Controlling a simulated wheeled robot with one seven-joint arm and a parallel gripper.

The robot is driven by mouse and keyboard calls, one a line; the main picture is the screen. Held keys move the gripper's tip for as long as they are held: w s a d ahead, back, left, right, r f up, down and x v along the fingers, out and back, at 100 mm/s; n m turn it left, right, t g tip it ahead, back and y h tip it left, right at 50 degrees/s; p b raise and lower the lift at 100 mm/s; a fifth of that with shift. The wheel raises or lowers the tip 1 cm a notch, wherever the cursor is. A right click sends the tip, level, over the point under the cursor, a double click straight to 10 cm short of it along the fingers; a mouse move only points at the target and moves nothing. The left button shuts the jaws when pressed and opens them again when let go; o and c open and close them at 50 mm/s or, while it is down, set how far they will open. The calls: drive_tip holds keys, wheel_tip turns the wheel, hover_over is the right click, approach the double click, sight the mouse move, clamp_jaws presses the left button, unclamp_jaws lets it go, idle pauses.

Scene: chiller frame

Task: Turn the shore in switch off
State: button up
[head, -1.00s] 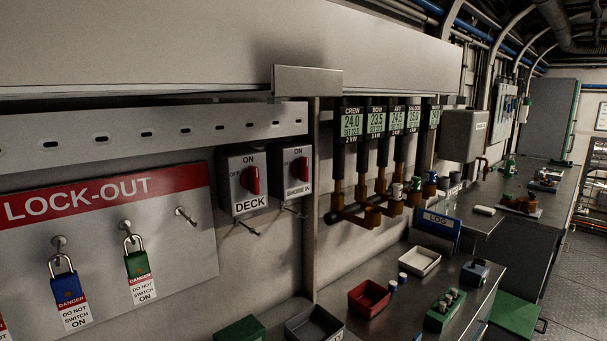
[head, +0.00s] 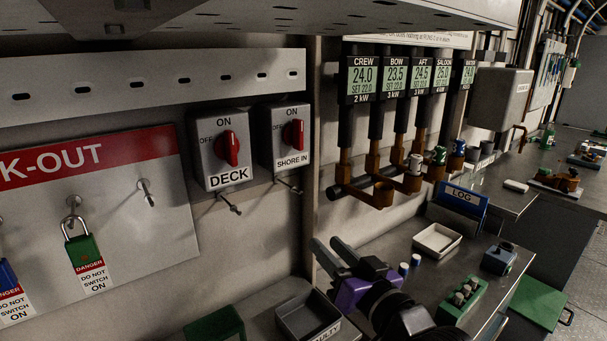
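The SHORE IN switch (head: 283,152) is a grey wall box with a red rotary knob (head: 293,134) standing about upright, towards the ON mark above it. A similar DECK switch (head: 218,158) is just to its left, its red knob also about upright, with OFF marked at the left. My gripper (head: 323,242), with a purple body and grey fingers, is below and right of the SHORE IN switch, over the bench. Its two fingers are apart with nothing seen between them. It touches neither switch.
Metal pegs (head: 290,186) stick out below the switches. A lock-out board (head: 100,215) with padlocks hangs left. Display units (head: 362,82) and copper pipes (head: 382,190) are right of a vertical post. A dark tray (head: 308,318) and a white tray (head: 437,240) sit on the bench.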

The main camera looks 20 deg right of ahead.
drive_tip(key=w+d+r+n+y, duration=0.1)
drive_tip(key=w+r+n+y, duration=0.3)
drive_tip(key=r, duration=0.7)
drive_tip(key=h, duration=0.2)
approach(302, 130)
drive_tip(key=w, duration=0.2)
drive_tip(key=shift+n+g, duration=0.4)
drive_tip(key=shift+r+p+x, duration=0.15)
drive_tip(key=shift+p+x, duration=0.15)
drive_tip(key=shift+x, duration=1.6)
drive_tip(key=shift+r+p+x, duration=0.15)
drive_tip(key=shift+p+x, duration=0.1)
drive_tip(key=shift+x, duration=1.6)
drive_tip(key=shift+a, duration=0.2)
clamp_jaws()
